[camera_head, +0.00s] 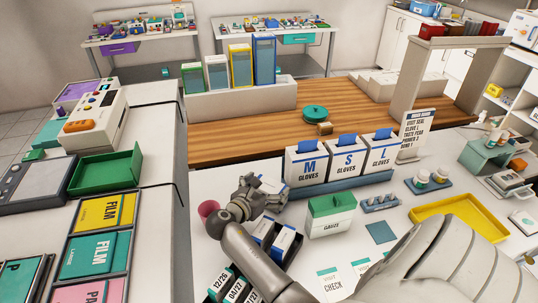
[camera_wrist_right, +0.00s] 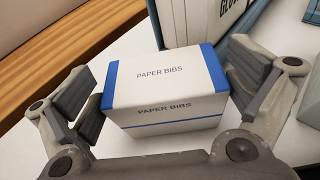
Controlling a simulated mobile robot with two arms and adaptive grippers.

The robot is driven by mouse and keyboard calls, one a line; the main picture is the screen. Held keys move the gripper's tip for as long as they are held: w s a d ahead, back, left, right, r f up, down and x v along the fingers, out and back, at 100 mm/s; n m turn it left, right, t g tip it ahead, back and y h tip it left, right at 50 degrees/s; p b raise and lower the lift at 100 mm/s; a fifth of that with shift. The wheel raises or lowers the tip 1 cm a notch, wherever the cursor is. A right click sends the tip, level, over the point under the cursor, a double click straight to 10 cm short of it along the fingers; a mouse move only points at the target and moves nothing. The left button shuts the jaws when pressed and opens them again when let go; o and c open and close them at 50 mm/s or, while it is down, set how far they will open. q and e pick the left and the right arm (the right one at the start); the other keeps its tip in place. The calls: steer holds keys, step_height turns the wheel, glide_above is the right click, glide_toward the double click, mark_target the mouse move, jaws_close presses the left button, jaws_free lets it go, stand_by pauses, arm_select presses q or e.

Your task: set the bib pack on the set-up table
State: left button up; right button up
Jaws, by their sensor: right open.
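The bib pack (camera_wrist_right: 165,88), a white box with blue edges marked PAPER BIBS, stands on the white surface in the right wrist view. In the head view only a small part of it (camera_head: 272,186) shows behind my right gripper (camera_head: 262,190). My right gripper is open, its fingers (camera_wrist_right: 166,98) on either side of the pack, with small gaps visible. My left gripper is not in view. No surface is labelled as the set-up table; a white table top (camera_head: 400,190) lies under the pack.
A rack of glove boxes (camera_head: 335,160) stands just behind the pack. A green-topped gauze box (camera_head: 331,216) is to the right, and slotted boxes (camera_head: 275,240) are in front. A pink cup (camera_head: 208,210) sits left of the gripper. A yellow tray (camera_head: 460,215) lies further right.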

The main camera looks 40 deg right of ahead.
steer(key=p+v, duration=0.6)
steer(key=v, duration=0.5)
steer(key=shift+p, duration=0.4)
steer(key=shift+r, duration=0.1)
